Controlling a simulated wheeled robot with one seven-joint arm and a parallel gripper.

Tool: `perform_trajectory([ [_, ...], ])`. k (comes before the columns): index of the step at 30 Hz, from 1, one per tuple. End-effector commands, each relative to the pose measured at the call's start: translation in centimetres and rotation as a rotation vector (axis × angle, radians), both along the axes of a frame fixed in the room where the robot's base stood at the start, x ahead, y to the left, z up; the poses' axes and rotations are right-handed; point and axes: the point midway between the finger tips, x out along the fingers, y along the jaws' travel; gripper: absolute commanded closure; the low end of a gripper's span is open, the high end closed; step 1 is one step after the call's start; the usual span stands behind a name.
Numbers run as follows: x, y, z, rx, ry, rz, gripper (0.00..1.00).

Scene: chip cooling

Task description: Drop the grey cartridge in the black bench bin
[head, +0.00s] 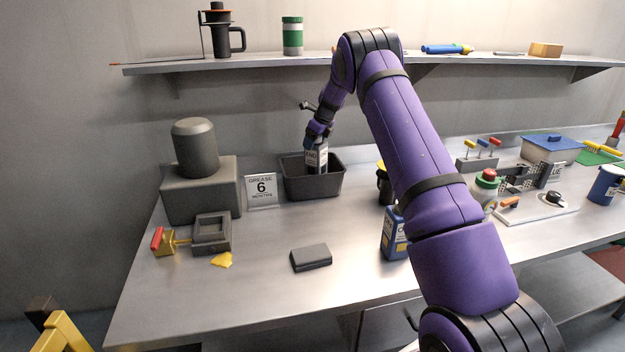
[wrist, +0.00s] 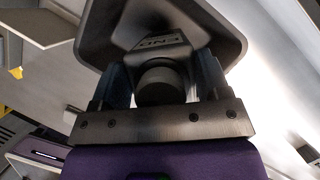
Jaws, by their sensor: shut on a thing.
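The grey cartridge (head: 316,157) is in my gripper (head: 318,140), upright, with part of a dark printed label showing. It is over and partly inside the open black bench bin (head: 314,189), near the bin's middle. In the wrist view, my gripper (wrist: 165,88) is shut around the cartridge's dark round end (wrist: 161,82). The bin's rim (wrist: 232,35) surrounds the cartridge there. The cartridge's lower end is hidden by the bin's front wall in the head view, so I cannot tell whether it touches the bin floor.
A "GREASE 6 MONTHS" sign (head: 262,190) stands left of the bin, beside a grey machine (head: 200,188). A yellow-and-black item (head: 384,184) stands right of it. A dark grey block (head: 311,257) lies in front on mostly clear bench. A shelf (head: 270,62) runs above.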

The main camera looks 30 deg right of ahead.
Motion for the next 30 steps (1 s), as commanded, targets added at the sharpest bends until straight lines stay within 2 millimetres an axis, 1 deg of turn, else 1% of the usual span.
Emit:
perform_trajectory([
  [1, 0.0, 0.0, 0.0, 0.000, 0.000, 0.000, 0.24],
  [4, 0.0, 0.0, 0.0, 0.000, 0.000, 0.000, 0.01],
  [12, 0.0, 0.0, 0.0, 0.000, 0.000, 0.000, 0.01],
  [17, -0.3, -0.2, 1.1, 0.000, -0.001, 0.000, 0.01],
  [20, -0.9, -0.5, 2.6, -0.001, -0.003, -0.001, 0.01],
  [27, -2.4, -1.3, 6.8, -0.001, -0.003, -0.001, 0.01],
  [30, -3.0, -1.5, 8.1, 0.000, -0.001, 0.000, 0.01],
])
